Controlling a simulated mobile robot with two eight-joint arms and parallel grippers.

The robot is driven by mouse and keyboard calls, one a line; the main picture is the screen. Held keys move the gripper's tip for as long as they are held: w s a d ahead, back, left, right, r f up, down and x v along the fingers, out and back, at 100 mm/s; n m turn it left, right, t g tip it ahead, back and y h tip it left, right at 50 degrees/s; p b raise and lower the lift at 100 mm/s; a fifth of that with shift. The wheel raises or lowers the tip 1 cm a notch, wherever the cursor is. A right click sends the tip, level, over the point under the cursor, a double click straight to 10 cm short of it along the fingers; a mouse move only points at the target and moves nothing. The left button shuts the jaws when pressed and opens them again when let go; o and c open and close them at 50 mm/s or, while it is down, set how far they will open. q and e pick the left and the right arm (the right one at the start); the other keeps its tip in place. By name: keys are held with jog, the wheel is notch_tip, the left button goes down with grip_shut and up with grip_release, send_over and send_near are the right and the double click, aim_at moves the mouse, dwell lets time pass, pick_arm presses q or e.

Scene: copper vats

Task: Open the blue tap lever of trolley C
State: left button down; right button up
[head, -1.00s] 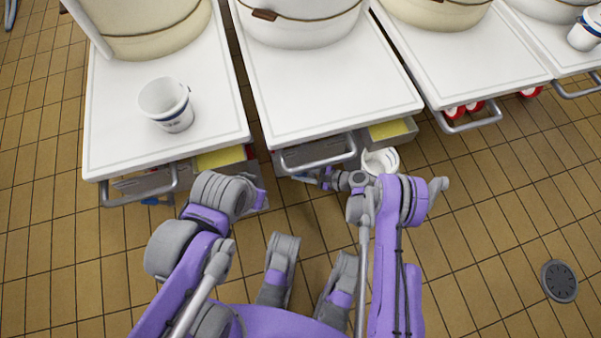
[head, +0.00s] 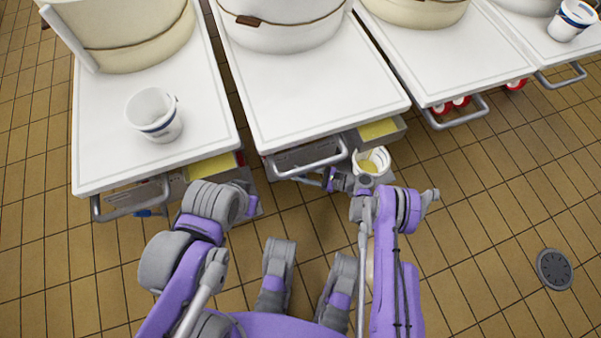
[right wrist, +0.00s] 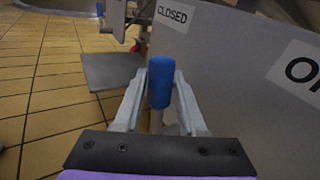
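A blue tap lever (right wrist: 160,82) stands upright in the right wrist view, in front of a grey panel with a "CLOSED" label. My right gripper (right wrist: 161,74) has one finger on each side of it; I cannot tell whether they press on it. In the head view my right gripper (head: 312,181) reaches left under the front handle of the middle trolley (head: 330,100). The lever there is not clear, and no trolley letter shows. My left arm's end (head: 248,198) is by the left trolley's front; its fingers are hidden.
A white bucket (head: 384,158) with something yellowish inside stands below the middle trolley's front. Another bucket (head: 165,130) is on the left trolley (head: 90,165). Trolley handles (head: 132,210) jut out. The tiled floor at right is clear except for a round drain (head: 553,269).

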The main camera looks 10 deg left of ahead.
jog(key=shift+d, duration=0.1)
jog(key=d+p, duration=0.1)
jog(key=d, duration=0.9)
jog(key=shift+d+r, duration=0.3)
jog(key=shift+r, duration=0.05)
